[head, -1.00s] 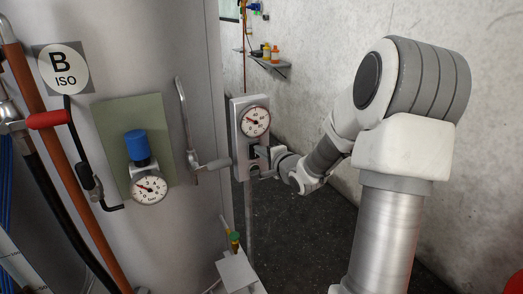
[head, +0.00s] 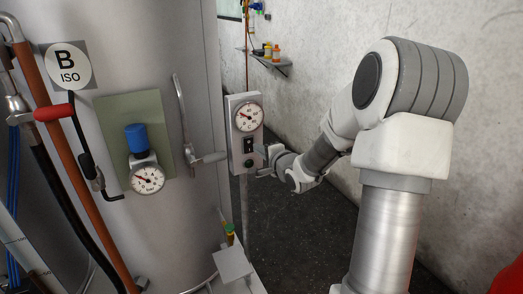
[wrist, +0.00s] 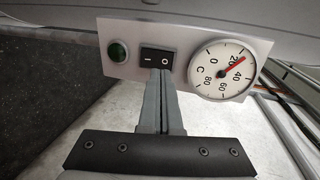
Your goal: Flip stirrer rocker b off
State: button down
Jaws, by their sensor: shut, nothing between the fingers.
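The stirrer rocker is a small black switch marked I and O on a grey panel. It shows in the head view (head: 248,145) and the wrist view (wrist: 156,60). I cannot tell which side is pressed in. A green lamp (wrist: 118,50) beside it looks dark. My gripper (head: 260,152) is in front of the panel, just right of the rocker in the head view. In the wrist view its shut fingers (wrist: 159,72) overlap the rocker's lower edge; contact cannot be told. Nothing is held.
A round temperature dial (head: 248,116) sits on the same panel (head: 235,164). The large grey vessel (head: 196,100) with a B ISO label (head: 68,66) stands to the left. A lever handle (head: 205,159) juts out close to the panel. A pale wall (head: 310,60) is at right.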

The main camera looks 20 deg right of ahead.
jog(key=r+p+v, duration=0.2)
jog(key=v, duration=0.8)
jog(key=shift+w+r, duration=0.15)
